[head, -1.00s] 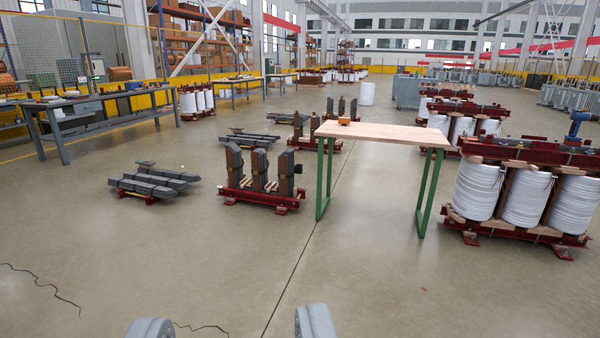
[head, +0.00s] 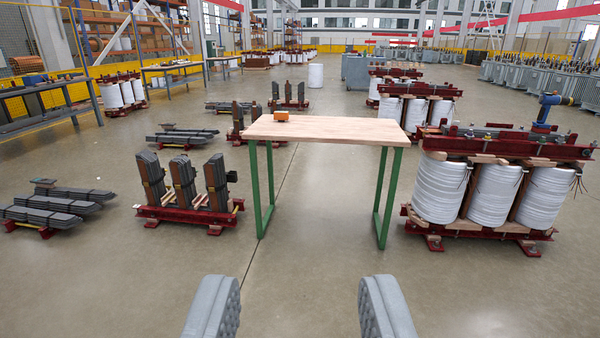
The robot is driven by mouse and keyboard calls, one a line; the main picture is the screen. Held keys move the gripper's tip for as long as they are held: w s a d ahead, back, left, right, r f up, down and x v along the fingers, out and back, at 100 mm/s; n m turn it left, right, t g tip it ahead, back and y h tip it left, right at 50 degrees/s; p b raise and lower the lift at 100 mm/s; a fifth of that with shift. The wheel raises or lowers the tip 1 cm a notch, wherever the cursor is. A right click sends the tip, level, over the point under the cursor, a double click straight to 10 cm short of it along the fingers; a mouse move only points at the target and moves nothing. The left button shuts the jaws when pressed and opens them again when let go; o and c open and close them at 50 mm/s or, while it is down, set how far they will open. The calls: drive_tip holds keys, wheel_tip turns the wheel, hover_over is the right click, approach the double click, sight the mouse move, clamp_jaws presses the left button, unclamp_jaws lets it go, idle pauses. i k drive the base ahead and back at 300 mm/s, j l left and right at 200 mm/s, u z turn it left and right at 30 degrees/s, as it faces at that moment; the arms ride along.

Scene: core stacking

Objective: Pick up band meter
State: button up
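A small orange device, which looks like the band meter (head: 281,115), lies on the left back part of a wooden table top. The table (head: 340,130) has green legs and stands ahead, near the middle of the view. My gripper (head: 298,310) shows at the bottom edge as two grey, padded fingers set wide apart. It is open, with only bare floor between the fingers. It is well short of the table and far from the orange device.
A large transformer core with white coils (head: 495,195) stands right of the table. A red-based core stack (head: 188,200) stands left of it, with grey lamination piles (head: 60,205) further left. The floor in front of the table is clear.

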sight(279, 115)
drive_tip(key=i, duration=3.4)
drive_tip(key=i+u, duration=0.15)
drive_tip(key=i, duration=0.35)
drive_tip(key=i+l+u, duration=0.2)
drive_tip(key=i, duration=0.35)
